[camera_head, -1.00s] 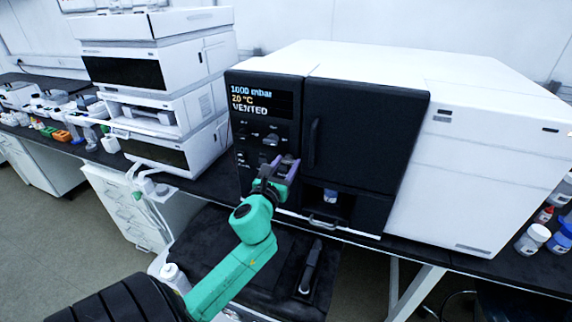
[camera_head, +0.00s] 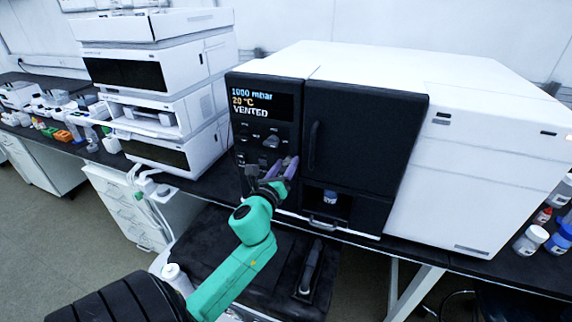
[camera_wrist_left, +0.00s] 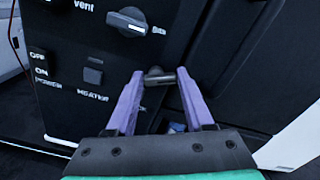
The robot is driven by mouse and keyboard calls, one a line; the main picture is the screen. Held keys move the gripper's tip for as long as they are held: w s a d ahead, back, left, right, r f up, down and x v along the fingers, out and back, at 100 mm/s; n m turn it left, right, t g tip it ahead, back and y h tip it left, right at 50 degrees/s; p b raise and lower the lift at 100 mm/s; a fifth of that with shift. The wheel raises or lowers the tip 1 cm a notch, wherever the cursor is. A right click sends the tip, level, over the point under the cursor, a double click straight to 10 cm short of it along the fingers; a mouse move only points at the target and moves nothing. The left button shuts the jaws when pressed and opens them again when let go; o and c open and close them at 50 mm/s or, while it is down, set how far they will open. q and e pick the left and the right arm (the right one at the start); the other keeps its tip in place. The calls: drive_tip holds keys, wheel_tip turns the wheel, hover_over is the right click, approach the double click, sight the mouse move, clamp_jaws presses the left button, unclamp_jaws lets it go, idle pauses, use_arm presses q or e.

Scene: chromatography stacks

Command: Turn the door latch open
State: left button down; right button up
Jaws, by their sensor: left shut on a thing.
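The door latch (camera_wrist_left: 158,76) is a small dark handle with a grey end on the black front panel, seen in the left wrist view. My left gripper (camera_wrist_left: 160,75) has its two purple fingertips on either side of it, shut on it. In the head view my left gripper (camera_head: 288,165) is at the panel, low and left of the black door (camera_head: 365,135). The door is closed, with a vertical handle (camera_head: 313,145) near its left edge. The latch is mostly hidden by the fingers in the head view. My right gripper is not in view.
A display (camera_head: 262,102) reads 1000 mbar, 20 °C, VENTED. A vent knob (camera_wrist_left: 128,20) and a heater button (camera_wrist_left: 93,75) are close to the fingers. A blue-capped vial (camera_head: 330,196) stands in the recess under the door. White stacked modules (camera_head: 150,75) stand left.

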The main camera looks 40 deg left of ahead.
use_arm(q)
drive_tip(key=n, duration=0.3)
drive_tip(key=shift+a+n, duration=0.1)
drive_tip(key=shift+n, duration=0.3)
drive_tip(key=n+p, duration=0.1)
drive_tip(key=n, duration=0.2)
drive_tip(key=shift+s+a+n, duration=0.1)
drive_tip(key=shift+n, duration=0.2)
drive_tip(key=n, duration=0.2)
drive_tip(key=n+p, duration=0.1)
drive_tip(key=n, duration=0.2)
drive_tip(key=shift+a+f+n, duration=0.15)
drive_tip(key=shift+n, duration=0.15)
drive_tip(key=shift+c, duration=1.4)
unclamp_jaws()
drive_tip(key=shift+s, duration=0.1)
